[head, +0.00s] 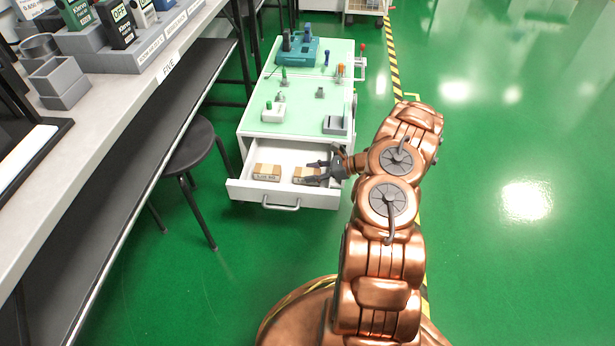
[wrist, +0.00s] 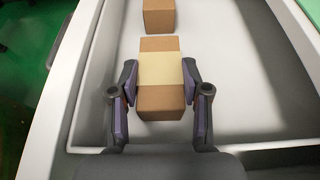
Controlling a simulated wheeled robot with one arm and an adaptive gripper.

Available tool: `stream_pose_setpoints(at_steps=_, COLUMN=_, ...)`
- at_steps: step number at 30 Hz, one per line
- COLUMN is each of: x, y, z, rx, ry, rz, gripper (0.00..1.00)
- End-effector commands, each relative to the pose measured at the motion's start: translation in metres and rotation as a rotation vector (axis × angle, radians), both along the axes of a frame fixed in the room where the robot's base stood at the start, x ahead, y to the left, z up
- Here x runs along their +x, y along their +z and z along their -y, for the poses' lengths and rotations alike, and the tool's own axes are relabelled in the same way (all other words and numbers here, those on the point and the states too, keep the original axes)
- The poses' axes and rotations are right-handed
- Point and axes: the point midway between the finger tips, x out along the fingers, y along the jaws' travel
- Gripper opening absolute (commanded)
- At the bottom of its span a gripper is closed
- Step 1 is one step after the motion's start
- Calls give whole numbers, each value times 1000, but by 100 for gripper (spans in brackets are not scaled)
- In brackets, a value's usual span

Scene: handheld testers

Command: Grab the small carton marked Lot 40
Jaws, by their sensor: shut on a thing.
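Two small brown cartons lie in the open white drawer (head: 235,190). My gripper (head: 314,172) reaches into the drawer from the right and is shut on the right carton (head: 305,174). In the wrist view my gripper (wrist: 158,90) has one finger on each side of this carton (wrist: 160,104), which has a pale band around its middle. The other carton (head: 267,172) lies to the left in the head view, and part of it shows at the top of the wrist view (wrist: 159,16). I cannot read a lot number on either carton.
The drawer belongs to a cabinet with a pale green top (head: 305,100) holding a teal fixture (head: 300,50) and small parts. A black stool (head: 190,145) and a long workbench (head: 120,92) stand to the left. Green floor on the right is clear.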

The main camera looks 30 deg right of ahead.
Motion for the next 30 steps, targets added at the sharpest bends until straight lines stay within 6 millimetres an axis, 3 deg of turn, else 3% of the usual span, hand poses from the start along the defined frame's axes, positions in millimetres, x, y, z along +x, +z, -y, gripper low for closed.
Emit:
stream_pose_setpoints(at_steps=1, x=0, y=0, z=0, rx=0, ry=0, rz=0, gripper=29)
stream_pose_setpoints(at_steps=9, x=0, y=0, z=0, rx=0, ry=0, rz=0, gripper=1)
stream_pose_setpoints(at_steps=19, x=0, y=9, z=0, rx=-1, ry=0, rz=1, gripper=1)
stream_pose_setpoints(at_steps=30, x=1, y=72, z=0, rx=0, ry=1, rz=2, gripper=1)
